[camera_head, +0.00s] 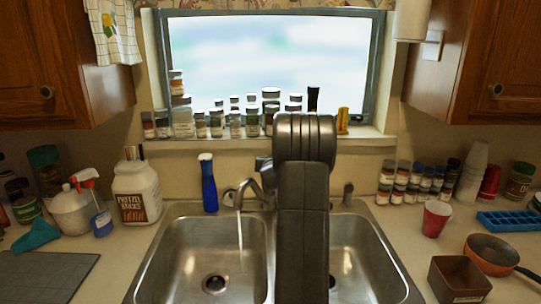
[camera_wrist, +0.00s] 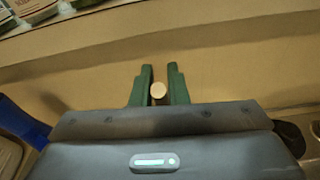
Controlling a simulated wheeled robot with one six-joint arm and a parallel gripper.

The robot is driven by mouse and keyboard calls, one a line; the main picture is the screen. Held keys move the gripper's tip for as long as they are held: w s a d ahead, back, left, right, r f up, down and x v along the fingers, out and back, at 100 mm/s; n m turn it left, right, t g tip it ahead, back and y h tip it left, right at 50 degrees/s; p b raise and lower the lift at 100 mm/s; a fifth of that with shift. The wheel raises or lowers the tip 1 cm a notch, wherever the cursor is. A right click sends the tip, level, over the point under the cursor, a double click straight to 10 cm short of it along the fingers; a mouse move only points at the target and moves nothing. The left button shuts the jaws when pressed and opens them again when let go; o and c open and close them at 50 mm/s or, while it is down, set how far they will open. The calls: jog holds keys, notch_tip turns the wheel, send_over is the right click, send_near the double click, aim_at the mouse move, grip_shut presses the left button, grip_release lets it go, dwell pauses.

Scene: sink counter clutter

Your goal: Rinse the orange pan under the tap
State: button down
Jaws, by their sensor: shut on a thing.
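The orange pan (camera_head: 492,252) sits on the counter right of the sink, its dark handle pointing toward the right front. The tap (camera_head: 256,188) stands behind the sink and a thin stream of water (camera_head: 240,232) runs from it into the left basin. My gripper (camera_wrist: 159,78) is in front of the wall behind the sink, far from the pan. Its green fingers are shut on a small round cream-coloured knob (camera_wrist: 158,90), seen end-on; I cannot tell whether it belongs to the tap. In the head view my arm hides the gripper and part of the tap.
A brown box (camera_head: 459,280) stands in front of the pan, with a red cup (camera_head: 435,218) and a blue ice tray (camera_head: 508,221) nearby. A blue bottle (camera_head: 208,184) stands left of the tap. Jars line the windowsill. The left basin (camera_head: 180,262) looks empty.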

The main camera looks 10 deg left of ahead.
jog(key=shift+w, duration=0.15)
jog(key=c, duration=1.4)
grip_release()
jog(key=b+v, duration=0.4)
jog(key=v, duration=0.9)
jog(key=shift+s+r, duration=0.25)
jog(key=shift+s, duration=0.15)
jog(key=p+x, duration=0.4)
jog(key=x, duration=0.8)
jog(key=shift+w+f, duration=0.15)
jog(key=shift+w, duration=0.25)
jog(key=shift+w+a+f, duration=0.15)
jog(key=shift+w, duration=0.35)
